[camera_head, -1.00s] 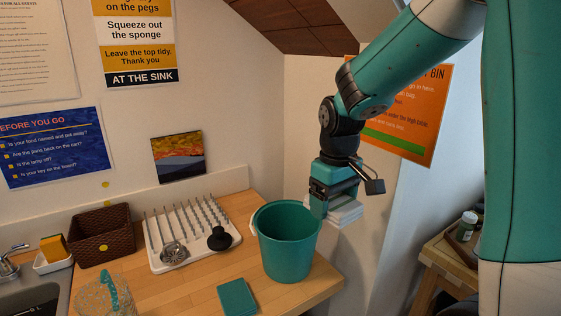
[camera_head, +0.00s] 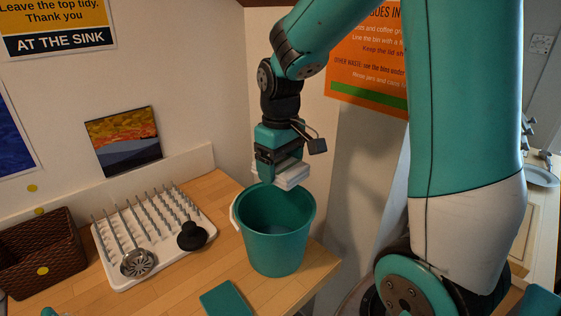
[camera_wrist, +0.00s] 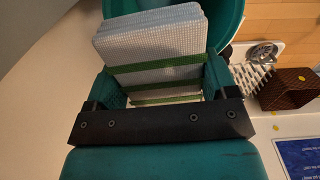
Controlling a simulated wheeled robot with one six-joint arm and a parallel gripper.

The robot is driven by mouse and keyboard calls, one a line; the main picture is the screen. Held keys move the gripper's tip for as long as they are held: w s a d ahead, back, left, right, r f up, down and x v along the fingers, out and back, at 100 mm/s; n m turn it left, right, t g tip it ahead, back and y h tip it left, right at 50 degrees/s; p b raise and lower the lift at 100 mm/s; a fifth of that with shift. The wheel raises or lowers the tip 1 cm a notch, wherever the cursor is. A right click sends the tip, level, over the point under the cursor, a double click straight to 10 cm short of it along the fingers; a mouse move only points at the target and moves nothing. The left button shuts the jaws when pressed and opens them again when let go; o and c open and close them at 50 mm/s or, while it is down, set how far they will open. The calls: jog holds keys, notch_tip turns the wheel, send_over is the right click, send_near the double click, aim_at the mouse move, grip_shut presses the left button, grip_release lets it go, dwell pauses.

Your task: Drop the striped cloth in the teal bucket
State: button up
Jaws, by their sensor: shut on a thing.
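The teal bucket (camera_head: 275,247) stands on the wooden counter, open at the top and with a white handle on its left side. My gripper (camera_head: 281,178) is just above the bucket's rim, toward its back and right. It is shut on the folded striped cloth (camera_head: 291,176), which is whitish. In the wrist view the cloth (camera_wrist: 150,38) sticks out from between the jaws, with green bands across it. The bucket's rim (camera_wrist: 233,20) shows behind the cloth there. The bucket's inside is partly visible and looks empty in the head view.
A white peg rack (camera_head: 118,262) with a metal strainer (camera_head: 138,263) and a black stopper (camera_head: 192,236) lies left of the bucket. A brown basket (camera_head: 40,256) is farther left. A flat teal item (camera_head: 225,300) lies in front. The wall is close behind.

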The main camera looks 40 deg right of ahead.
aim_at(281, 162)
notch_tip(281, 162, down, 3)
jog(key=shift+r+b, duration=0.15)
jog(key=shift+b, duration=0.6)
jog(key=shift+s, duration=0.1)
jog(key=o, duration=1.2)
jog(key=shift+r, duration=0.1)
notch_tip(281, 162, up, 17)
jog(key=b, duration=0.1)
jog(key=shift+r, duration=0.2)
jog(key=s+a+f+n+y, duration=0.2)
jog(key=s+a+f+n, duration=0.1)
jog(key=s+a+f, duration=0.3)
jog(key=s+a+f+n+y, duration=0.2)
jog(key=s+a+f, duration=0.5)
jog(key=s+a, duration=0.3)
jog(key=a, duration=0.4)
jog(key=shift+s+a+n, duration=0.15)
jog(key=shift+a+n, duration=0.2)
jog(key=shift+n, duration=0.05)
